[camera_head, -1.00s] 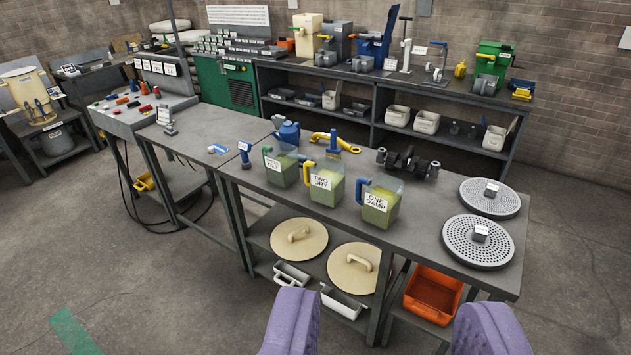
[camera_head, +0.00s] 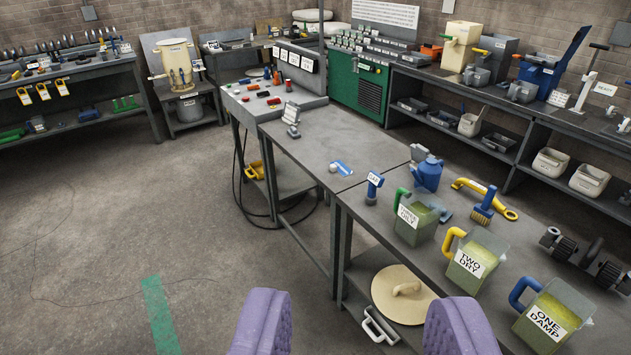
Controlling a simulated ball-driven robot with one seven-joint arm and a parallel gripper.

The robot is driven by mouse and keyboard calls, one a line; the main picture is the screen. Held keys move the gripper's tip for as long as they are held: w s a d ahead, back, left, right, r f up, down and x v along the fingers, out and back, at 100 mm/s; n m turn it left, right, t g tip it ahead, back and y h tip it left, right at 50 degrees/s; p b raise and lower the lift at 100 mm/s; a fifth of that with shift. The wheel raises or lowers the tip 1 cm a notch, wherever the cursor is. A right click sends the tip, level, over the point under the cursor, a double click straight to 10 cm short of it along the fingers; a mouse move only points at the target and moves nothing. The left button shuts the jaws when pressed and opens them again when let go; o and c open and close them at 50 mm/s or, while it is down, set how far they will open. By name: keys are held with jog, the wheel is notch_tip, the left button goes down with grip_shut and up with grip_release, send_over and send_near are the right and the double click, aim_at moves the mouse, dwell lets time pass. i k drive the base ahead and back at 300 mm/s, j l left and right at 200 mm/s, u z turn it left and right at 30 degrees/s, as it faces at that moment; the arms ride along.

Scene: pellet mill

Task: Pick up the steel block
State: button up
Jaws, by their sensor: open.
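I cannot single out a steel block for sure in the current view. A small grey block-like piece (camera_head: 419,153) sits on the workbench (camera_head: 340,222) behind the blue can, but its material is unclear. A grey stand-like piece (camera_head: 291,118) is on the bench farther left. My gripper (camera_head: 364,325) shows as two purple padded fingers at the bottom edge, wide apart. It is open and empty, in front of the bench and touching nothing I can see.
Labelled jugs of green pellets, including "two dry" (camera_head: 474,262) and "one damp" (camera_head: 553,315), line the bench's right part. A blue can (camera_head: 427,173) and a yellow-handled tool (camera_head: 483,195) lie behind. A round beige lid (camera_head: 403,294) is below. Floor at left is clear.

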aim_at(293, 132)
jog(key=i+j+u, duration=0.1)
jog(key=i+u, duration=0.3)
jog(key=i, duration=0.2)
jog(key=i+u, duration=0.4)
jog(key=i, duration=1.25)
jog(key=i+l, duration=0.15)
jog(key=i, duration=0.95)
jog(key=i+l+z, duration=0.15)
jog(key=i, duration=0.55)
jog(key=i+l+z, duration=0.15)
jog(key=i, duration=0.6)
